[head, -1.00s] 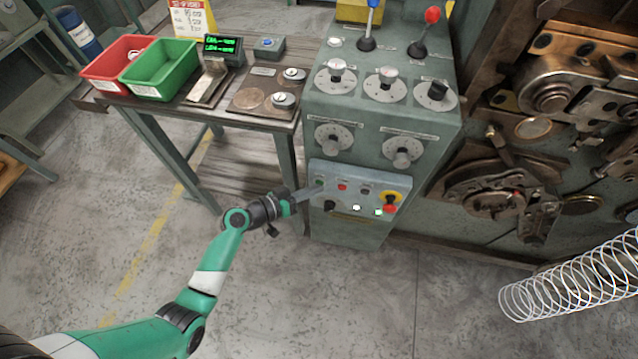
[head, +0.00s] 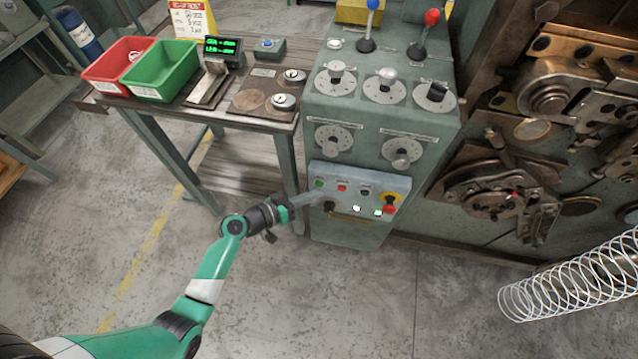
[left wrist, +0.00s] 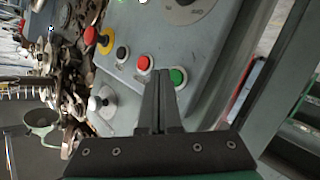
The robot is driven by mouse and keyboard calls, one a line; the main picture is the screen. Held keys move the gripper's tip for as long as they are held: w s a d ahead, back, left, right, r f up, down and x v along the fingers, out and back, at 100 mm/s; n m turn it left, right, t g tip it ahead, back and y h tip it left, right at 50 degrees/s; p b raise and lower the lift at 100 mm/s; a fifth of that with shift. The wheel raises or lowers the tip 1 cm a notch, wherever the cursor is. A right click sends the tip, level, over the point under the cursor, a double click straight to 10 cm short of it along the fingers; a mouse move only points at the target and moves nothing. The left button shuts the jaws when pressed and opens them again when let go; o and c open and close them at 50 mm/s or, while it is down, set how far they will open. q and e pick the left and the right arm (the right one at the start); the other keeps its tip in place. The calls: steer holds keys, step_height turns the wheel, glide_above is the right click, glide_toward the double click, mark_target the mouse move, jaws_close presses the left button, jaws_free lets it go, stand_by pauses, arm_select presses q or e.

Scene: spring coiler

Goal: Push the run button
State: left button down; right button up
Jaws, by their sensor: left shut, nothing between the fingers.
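The green button (head: 319,183), likely the run button, sits at the left end of the top row on the sloped lower panel (head: 350,182) of the machine. It also shows in the left wrist view (left wrist: 178,76). A red button (head: 342,188) and a black button (head: 365,192) are to its right. My left gripper (head: 322,195) is shut and empty. Its fingertips are just below the green button in the head view. In the left wrist view the fingertips (left wrist: 160,73) appear between the red and green buttons, apparently off the green cap. My right gripper is not in view.
A yellow-ringed red stop button (head: 390,202) is at the panel's right end. A black knob (head: 329,206) and lit indicators are in the lower row. A bench with red (head: 115,60) and green bins stands left. A large spring (head: 570,280) is at right.

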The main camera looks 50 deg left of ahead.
arm_select(q)
steer(key=s+d, duration=0.2)
steer(key=s+p, duration=0.1)
steer(key=s, duration=0.1)
steer(key=shift+s+d, duration=0.1)
steer(key=shift+d, duration=0.3)
stand_by(0.6)
